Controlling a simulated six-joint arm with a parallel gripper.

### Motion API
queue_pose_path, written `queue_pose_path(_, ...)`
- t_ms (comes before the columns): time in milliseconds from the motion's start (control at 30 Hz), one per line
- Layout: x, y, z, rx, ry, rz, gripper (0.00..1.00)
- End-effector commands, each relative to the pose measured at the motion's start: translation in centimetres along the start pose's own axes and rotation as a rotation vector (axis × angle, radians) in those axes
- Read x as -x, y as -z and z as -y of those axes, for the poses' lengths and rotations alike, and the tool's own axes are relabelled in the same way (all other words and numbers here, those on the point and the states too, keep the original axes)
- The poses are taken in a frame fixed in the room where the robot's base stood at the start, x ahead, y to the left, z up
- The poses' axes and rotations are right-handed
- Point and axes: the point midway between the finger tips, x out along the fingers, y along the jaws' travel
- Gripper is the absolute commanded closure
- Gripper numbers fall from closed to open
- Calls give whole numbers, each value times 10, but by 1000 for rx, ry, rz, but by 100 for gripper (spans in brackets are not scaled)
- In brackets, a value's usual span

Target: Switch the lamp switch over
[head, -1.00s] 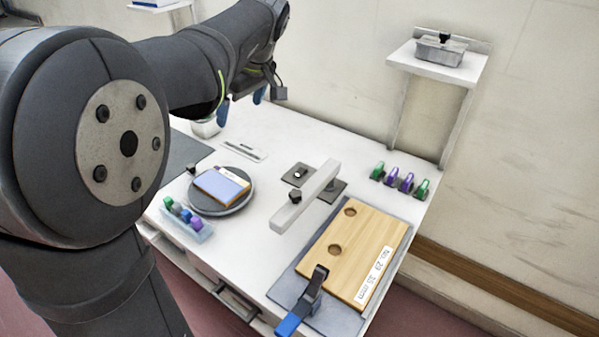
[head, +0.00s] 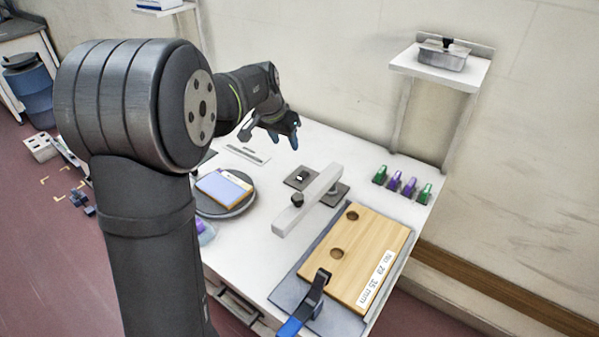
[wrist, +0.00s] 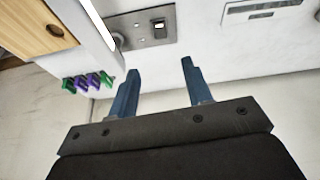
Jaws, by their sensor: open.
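A small switch (head: 300,178) with a light top sits on a dark grey plate on the white table, just left of the pale bar; I take it to be the lamp switch. In the wrist view the switch (wrist: 159,27) shows at the top, past my fingertips. Which way it is set is too small to tell. My gripper (head: 283,140) is open and empty above the back of the table, behind the switch and apart from it. Its two blue fingers (wrist: 160,67) stand wide apart in the wrist view.
A pale bar (head: 305,203) with a dark knob stands beside the switch. A wooden board (head: 365,250) lies in front, with a blue-handled clamp (head: 308,303). Green and purple clips (head: 402,184) stand at the right. A round turntable (head: 240,207) and a slotted panel (head: 247,153) lie left.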

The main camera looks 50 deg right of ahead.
Motion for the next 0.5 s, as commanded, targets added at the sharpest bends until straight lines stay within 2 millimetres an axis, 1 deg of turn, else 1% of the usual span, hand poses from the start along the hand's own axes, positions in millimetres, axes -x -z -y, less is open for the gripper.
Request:
queue_pose_path(100,-7,2,1,-63,-12,-18,55)
queue_pose_path(267,-17,3,0,-88,-16,-25,55)
queue_pose_path(367,-31,3,0,-87,-17,-22,55)
queue_pose_path(500,-59,4,-1,-87,-17,-21,55)
